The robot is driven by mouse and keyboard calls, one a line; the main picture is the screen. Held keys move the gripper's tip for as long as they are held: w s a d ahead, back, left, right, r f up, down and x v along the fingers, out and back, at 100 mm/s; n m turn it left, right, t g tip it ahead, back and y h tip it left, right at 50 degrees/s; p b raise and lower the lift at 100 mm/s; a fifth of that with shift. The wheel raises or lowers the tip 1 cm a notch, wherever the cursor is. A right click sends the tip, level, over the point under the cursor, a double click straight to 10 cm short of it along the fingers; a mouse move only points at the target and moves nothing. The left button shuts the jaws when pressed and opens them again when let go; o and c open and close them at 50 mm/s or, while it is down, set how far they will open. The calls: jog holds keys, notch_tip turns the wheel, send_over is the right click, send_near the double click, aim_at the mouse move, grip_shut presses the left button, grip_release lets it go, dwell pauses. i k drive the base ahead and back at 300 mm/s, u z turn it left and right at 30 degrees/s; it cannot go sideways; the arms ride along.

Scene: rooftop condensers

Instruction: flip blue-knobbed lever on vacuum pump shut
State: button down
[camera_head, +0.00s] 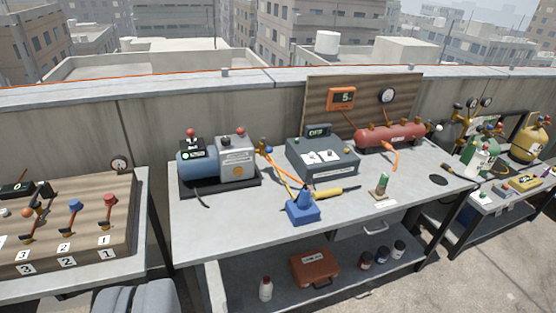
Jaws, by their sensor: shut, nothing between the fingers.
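The vacuum pump (237,160), with a blue motor (197,165) and a grey body, sits on a dark base at the left of the middle bench. A small brass fitting stands at its right side, with a small blue part (268,150) that looks like the blue-knobbed lever. It is too small to tell which way the lever points. A yellow-orange hose (278,170) runs from this fitting toward the front right. My gripper is not clearly in view, and nothing touches the pump.
A grey instrument box (322,160) and a blue block (303,211) stand right of the pump. A red tank (390,136) is behind. A left board (110,225) carries several levers, one blue-topped. A grey rounded shape, probably mine, is at the bottom left.

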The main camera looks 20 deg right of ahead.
aim_at(269, 148)
jog(key=u, duration=0.15)
jog(key=i, duration=0.95)
jog(key=z, duration=0.1)
